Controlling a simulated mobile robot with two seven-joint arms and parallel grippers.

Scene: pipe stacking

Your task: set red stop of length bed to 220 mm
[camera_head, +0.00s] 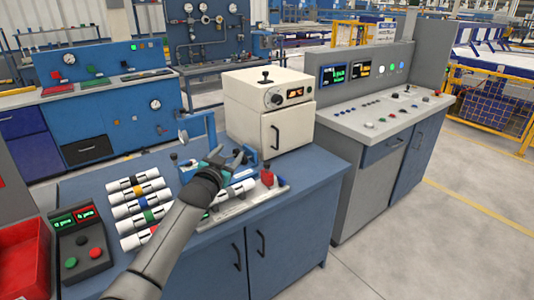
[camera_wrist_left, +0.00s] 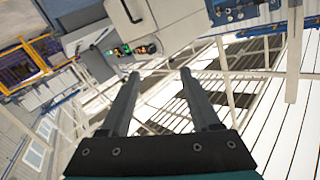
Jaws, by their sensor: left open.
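The red stop (camera_head: 267,178) sits near the right end of the length bed (camera_head: 243,207), a pale rail on the blue workbench. A white pipe piece (camera_head: 233,191) appears to lie along the bed, partly hidden by my left arm. The bed's scale is too small to read. My left gripper (camera_head: 229,156) is above the bench, left of the red stop and apart from it, in front of a blue fixture. In the left wrist view, its two fingers (camera_wrist_left: 160,76) are spread with nothing between them. The red stop cannot be made out in that view.
Several white pipes with coloured bands (camera_head: 141,206) lie left of my arm. A control box (camera_head: 82,240) with green and red displays and a red bin (camera_head: 24,262) stand farther left. A cream machine (camera_head: 268,105) stands behind the bed. A grey console (camera_head: 380,112) is at right.

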